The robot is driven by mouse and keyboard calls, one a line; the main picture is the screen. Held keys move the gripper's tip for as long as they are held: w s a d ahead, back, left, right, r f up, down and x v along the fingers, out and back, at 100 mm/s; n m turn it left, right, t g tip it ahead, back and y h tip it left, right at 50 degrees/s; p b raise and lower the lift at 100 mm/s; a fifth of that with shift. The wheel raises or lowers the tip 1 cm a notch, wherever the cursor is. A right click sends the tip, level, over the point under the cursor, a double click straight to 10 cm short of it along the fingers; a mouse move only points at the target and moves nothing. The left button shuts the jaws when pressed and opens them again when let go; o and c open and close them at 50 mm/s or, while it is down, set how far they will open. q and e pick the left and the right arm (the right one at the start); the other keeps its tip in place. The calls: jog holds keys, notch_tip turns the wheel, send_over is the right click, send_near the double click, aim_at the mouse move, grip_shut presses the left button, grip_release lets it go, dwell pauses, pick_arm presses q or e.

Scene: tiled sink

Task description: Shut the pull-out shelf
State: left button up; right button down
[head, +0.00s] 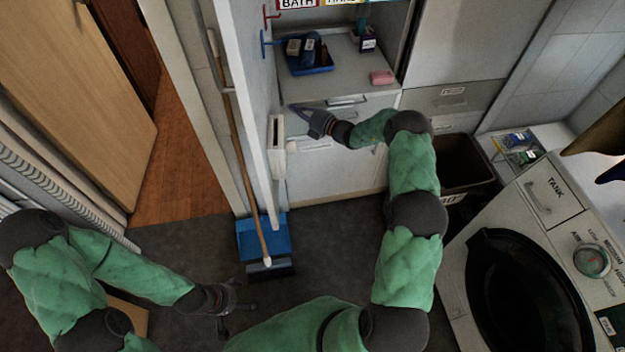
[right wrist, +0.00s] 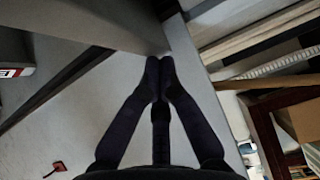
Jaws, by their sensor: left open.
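The grey pull-out shelf (head: 345,72) is in the white cabinet at the top middle of the head view, above the drawer fronts. How far it stands out is hard to tell from above. My right gripper (head: 298,108) is at the left end of its front edge, close to the white side panel. In the right wrist view its fingertips (right wrist: 159,64) meet with nothing seen between them, below a grey panel edge; contact cannot be told. My left gripper (head: 228,312) is open and empty, low over the dark floor, far from the shelf.
A broom (head: 240,140) and blue dustpan (head: 262,238) stand left of the cabinet. A washing machine (head: 470,240) and bin (head: 463,165) are at right.

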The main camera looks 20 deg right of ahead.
aim_at(295, 102)
jog(key=shift+w+d+b, duration=0.2)
jog(key=shift+w+b, duration=0.1)
jog(key=shift+w, duration=0.5)
jog(key=shift+w+d+b, duration=0.2)
jog(key=shift+w+b, duration=0.1)
jog(key=shift+w, duration=0.5)
jog(key=shift+s, duration=0.1)
